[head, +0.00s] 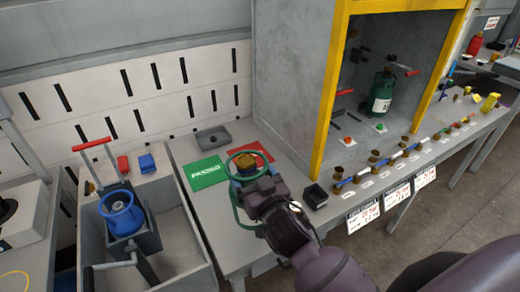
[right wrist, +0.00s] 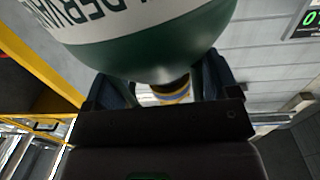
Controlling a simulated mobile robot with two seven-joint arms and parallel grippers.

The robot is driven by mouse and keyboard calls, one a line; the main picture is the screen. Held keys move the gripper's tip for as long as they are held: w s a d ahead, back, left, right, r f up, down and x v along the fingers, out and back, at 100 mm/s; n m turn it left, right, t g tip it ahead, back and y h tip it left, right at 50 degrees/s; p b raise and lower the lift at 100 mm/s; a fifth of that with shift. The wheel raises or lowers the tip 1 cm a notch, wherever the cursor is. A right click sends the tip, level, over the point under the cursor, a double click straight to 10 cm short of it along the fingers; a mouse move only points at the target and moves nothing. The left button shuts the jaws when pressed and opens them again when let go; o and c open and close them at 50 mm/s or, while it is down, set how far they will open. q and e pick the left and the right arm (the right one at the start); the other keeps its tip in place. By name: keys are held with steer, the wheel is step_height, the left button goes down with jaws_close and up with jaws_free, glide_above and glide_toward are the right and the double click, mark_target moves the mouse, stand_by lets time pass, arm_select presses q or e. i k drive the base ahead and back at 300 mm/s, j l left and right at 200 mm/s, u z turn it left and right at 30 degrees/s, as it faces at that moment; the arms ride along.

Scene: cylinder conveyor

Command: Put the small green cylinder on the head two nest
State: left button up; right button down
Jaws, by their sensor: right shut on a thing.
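My right gripper (head: 246,174) is shut on a green cylinder (right wrist: 150,58). In the right wrist view its rounded green body and white lettered label fill the top, and its brass neck (right wrist: 174,92) sits between the fingers. In the head view its green ring (head: 231,158) shows over the bench, but the arm hides most of it. Another dark green cylinder (head: 382,93) with a white label stands inside the yellow-edged cabinet (head: 300,90). A red button and a green button sit at the cabinet front. I cannot tell which place is the head two nest. My left gripper is not in view.
A green mat (head: 206,173) and a red mat (head: 262,150) lie on the bench, with a grey tray (head: 213,138) behind. A small black box (head: 315,195) and a row of brass fittings line the front edge.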

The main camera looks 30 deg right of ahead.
mark_target(351, 128)
steer(key=l+u, duration=0.1)
steer(key=l, duration=0.45)
steer(key=k+l, duration=0.15)
steer(key=l, duration=0.45)
steer(key=k+l+u, duration=0.15)
steer(key=l, duration=0.4)
steer(key=l+u, duration=0.15)
steer(key=l, duration=0.85)
steer(key=i+l, duration=0.1)
steer(key=l, duration=0.25)
steer(key=i+l+u, duration=0.1)
steer(key=l, duration=0.25)
